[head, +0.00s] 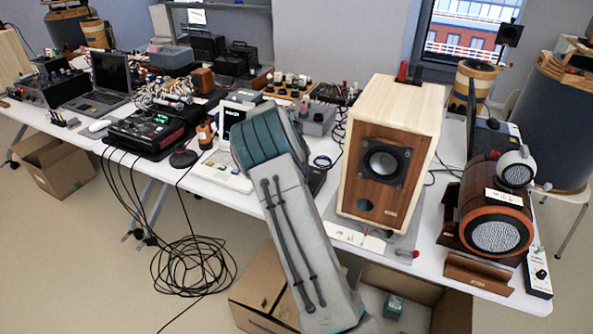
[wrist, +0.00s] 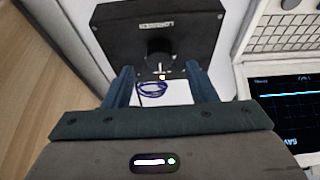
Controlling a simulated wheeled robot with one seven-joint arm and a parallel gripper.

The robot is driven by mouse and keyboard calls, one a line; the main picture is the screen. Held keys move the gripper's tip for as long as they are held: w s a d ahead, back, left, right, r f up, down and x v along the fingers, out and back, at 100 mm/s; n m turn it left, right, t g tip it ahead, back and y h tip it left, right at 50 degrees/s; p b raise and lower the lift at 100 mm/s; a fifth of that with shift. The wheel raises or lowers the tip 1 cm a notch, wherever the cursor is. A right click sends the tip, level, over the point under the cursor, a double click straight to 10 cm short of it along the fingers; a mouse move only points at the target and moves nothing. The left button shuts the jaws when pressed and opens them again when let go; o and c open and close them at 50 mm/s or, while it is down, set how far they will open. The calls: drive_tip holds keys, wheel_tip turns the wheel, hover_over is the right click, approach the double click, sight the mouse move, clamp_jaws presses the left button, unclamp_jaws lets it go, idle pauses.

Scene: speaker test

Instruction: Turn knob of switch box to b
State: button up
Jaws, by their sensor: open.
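In the wrist view a black box (wrist: 110,40) with a small pale label lies at the top, taken as the switch box. Its round dark knob (wrist: 160,62) faces my gripper, with a pale yellowish mark below it. My gripper (wrist: 161,78) is open, with one blue-grey finger on each side just short of the knob. I cannot tell whether a finger touches the box or knob. The label and the knob's position letters are too small to read. In the head view my arm hides the gripper and most of this area.
A blue cable coil (wrist: 152,89) lies between the fingers. A white instrument with a lit screen (wrist: 283,105) stands close at right in the wrist view. A wooden speaker (head: 412,130) stands right of my arm in the head view. Open cardboard boxes (head: 452,310) sit below the table.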

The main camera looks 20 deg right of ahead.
drive_tip(key=v, duration=1)
drive_tip(key=shift+b, duration=0.3)
drive_tip(key=s+a+r+n+y, duration=0.1)
drive_tip(key=s+a+r, duration=0.15)
drive_tip(key=s, duration=0.45)
drive_tip(key=s+a+r+n+y, duration=0.1)
drive_tip(key=s+a+r+n, duration=0.15)
drive_tip(key=s, duration=0.55)
drive_tip(key=s+a+r+n+y, duration=0.1)
drive_tip(key=s+r, duration=0.2)
drive_tip(key=s, duration=0.4)
drive_tip(key=s+a+f+n, duration=0.1)
drive_tip(key=s+a+n, duration=0.1)
drive_tip(key=s, duration=0.7)
drive_tip(key=s+a+n, duration=0.2)
drive_tip(key=s+a, duration=0.1)
drive_tip(key=s, duration=0.6)
drive_tip(key=shift+f, duration=0.35)
drive_tip(key=shift+d, duration=0.1)
